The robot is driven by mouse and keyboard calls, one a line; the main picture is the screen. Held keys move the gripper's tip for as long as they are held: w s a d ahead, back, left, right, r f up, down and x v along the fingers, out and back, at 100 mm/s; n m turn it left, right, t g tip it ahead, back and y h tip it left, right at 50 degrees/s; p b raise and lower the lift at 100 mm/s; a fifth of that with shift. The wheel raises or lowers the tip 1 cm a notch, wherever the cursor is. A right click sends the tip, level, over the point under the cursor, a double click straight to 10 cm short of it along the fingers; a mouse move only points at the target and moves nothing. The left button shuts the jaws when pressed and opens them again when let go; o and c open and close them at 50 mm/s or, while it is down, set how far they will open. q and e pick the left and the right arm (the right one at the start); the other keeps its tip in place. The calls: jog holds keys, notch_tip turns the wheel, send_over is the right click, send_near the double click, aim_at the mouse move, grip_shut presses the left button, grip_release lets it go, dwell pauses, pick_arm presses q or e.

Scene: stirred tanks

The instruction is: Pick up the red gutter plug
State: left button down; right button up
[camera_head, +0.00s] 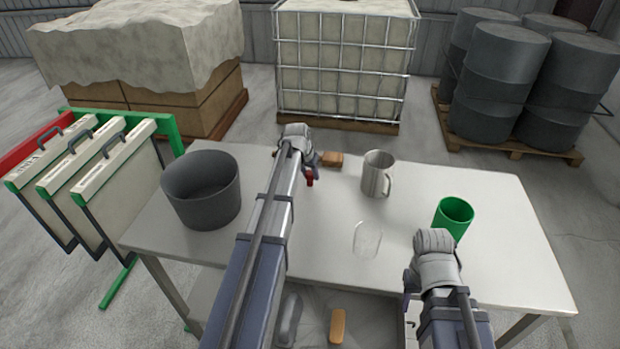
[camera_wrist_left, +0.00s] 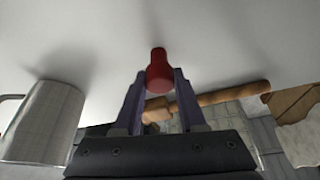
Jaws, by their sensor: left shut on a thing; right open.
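The red gutter plug (camera_wrist_left: 158,72) is between the two fingers of my left gripper (camera_wrist_left: 158,88) in the left wrist view. The fingers touch it on both sides. In the head view, the plug (camera_head: 309,178) shows as a small red piece under my left gripper (camera_head: 310,168), above the far part of the grey table (camera_head: 330,265). I cannot tell whether it touches the table. My right gripper (camera_head: 408,292) is at the table's front edge, mostly hidden by its wrist; no thing shows in it.
A dark grey bucket (camera_head: 203,190) stands left of my left arm. A metal mug (camera_head: 377,174), a clear glass (camera_head: 367,239) and a green cup (camera_head: 453,218) stand to the right. The table's right side is clear.

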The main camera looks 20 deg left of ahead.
aim_at(310, 172)
pick_arm(q)
jog(key=shift+r, duration=0.15)
notch_tip(310, 172, up, 10)
jog(key=p, duration=1)
jog(key=shift+f, duration=0.2)
